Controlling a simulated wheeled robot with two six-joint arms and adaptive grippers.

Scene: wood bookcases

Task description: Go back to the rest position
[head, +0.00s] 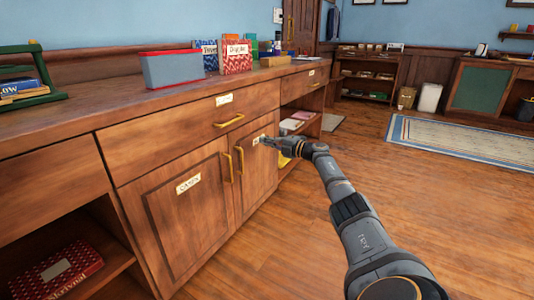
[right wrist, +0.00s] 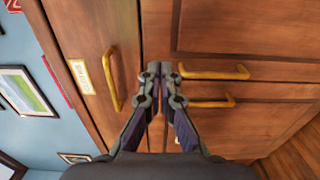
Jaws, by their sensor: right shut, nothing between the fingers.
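My right gripper (head: 264,139) is stretched out in front of the wooden cabinet (head: 135,157), near the right cupboard door (head: 252,178). In the right wrist view its fingers (right wrist: 160,72) are together and hold nothing. Yellow handles show close by: the two door handles (right wrist: 215,72) and the drawer handle (right wrist: 113,80). I cannot tell whether the fingertips touch the wood. Both doors and the drawer look closed. My left gripper is not in view.
On the cabinet top stand a grey box with a red rim (head: 172,70), patterned boxes (head: 236,57) and a green book rack (head: 28,85). Open shelves at the lower left hold a red patterned box (head: 57,272). Wooden floor (head: 440,190) is clear to the right, with a rug (head: 460,143) beyond.

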